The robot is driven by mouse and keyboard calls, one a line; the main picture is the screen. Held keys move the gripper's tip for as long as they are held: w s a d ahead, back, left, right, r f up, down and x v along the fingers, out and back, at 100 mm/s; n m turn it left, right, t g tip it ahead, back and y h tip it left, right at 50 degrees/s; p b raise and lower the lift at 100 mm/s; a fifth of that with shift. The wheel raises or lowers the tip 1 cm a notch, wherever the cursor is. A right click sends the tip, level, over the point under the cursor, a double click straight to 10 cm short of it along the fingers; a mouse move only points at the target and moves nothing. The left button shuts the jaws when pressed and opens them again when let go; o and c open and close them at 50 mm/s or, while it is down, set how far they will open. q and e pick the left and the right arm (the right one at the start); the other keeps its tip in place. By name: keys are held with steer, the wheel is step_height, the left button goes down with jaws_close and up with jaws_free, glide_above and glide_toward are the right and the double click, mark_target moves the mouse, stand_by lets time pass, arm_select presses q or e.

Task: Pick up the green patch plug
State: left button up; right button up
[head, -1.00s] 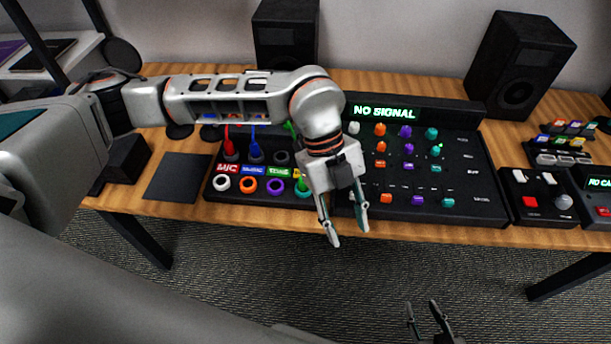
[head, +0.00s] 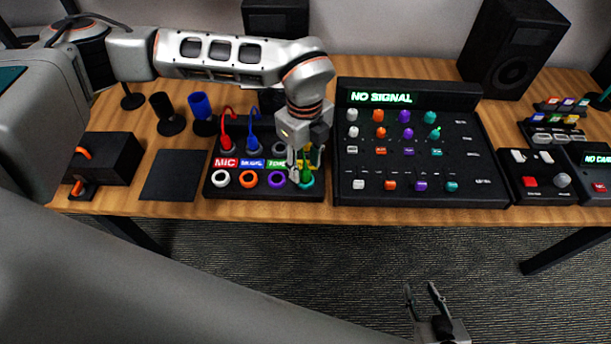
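The green patch plug (head: 307,175) is at the teal ring socket (head: 306,184), at the right end of the front row on the patch panel. My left gripper (head: 300,177) points down at it from above. Its fingers are right at the plug and partly hide it. I cannot tell whether they touch or grip it. My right gripper (head: 424,291) is at the bottom of the view, in front of the table, with its fingers apart and nothing between them.
The patch panel (head: 212,192) has a red plug (head: 226,144) and a blue plug (head: 251,144) with cables in its back row. A mixer (head: 344,197) with knobs stands close on the right. A black pad (head: 170,176) and a black box (head: 108,158) lie left.

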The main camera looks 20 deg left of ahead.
mark_target(305, 169)
arm_select(q)
step_height(305, 169, down, 3)
steer(key=shift+w, duration=0.15)
jaws_close()
